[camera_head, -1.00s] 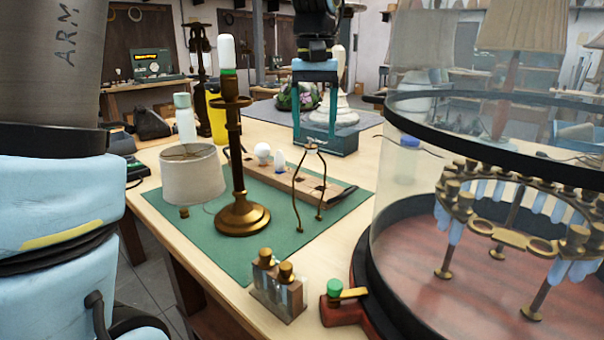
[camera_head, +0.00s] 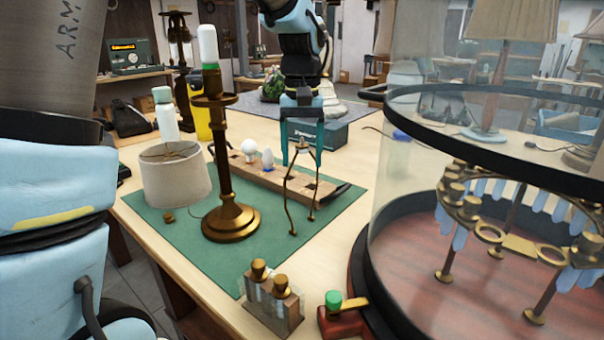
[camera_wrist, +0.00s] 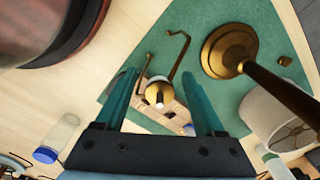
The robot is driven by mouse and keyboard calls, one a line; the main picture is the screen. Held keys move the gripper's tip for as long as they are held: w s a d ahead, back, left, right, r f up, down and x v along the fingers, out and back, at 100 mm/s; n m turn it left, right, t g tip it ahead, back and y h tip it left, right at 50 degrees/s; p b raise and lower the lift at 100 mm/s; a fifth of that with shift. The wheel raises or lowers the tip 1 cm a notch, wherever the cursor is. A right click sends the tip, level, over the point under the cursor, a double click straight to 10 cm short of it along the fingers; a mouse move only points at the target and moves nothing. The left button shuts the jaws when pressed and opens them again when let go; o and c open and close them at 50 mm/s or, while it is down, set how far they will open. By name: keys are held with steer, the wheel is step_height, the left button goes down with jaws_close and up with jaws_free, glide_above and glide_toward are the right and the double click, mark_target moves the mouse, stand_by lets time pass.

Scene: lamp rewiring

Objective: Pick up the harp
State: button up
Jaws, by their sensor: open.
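The harp (camera_head: 287,195), a thin brass wire frame with a small cap on top, stands upright on the green mat (camera_head: 185,255). My gripper (camera_head: 302,163) points down over it, its two teal fingers apart on either side of the harp's top. In the wrist view, the harp's brass top (camera_wrist: 158,95) lies between the open fingers (camera_wrist: 160,74), its legs reaching away beyond them. I cannot tell whether either finger touches it. The brass lamp stand (camera_head: 228,170) with a white candle-like bulb stands left of the harp.
A wooden strip with bulbs (camera_head: 270,178) lies just behind the harp. A lampshade (camera_head: 175,178) sits at left. A small rack with brass-capped vials (camera_head: 272,300) is in front. A large glass case (camera_head: 400,200) stands close on the right.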

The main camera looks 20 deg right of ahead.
steer(key=shift+f, duration=1.2)
jaws_close()
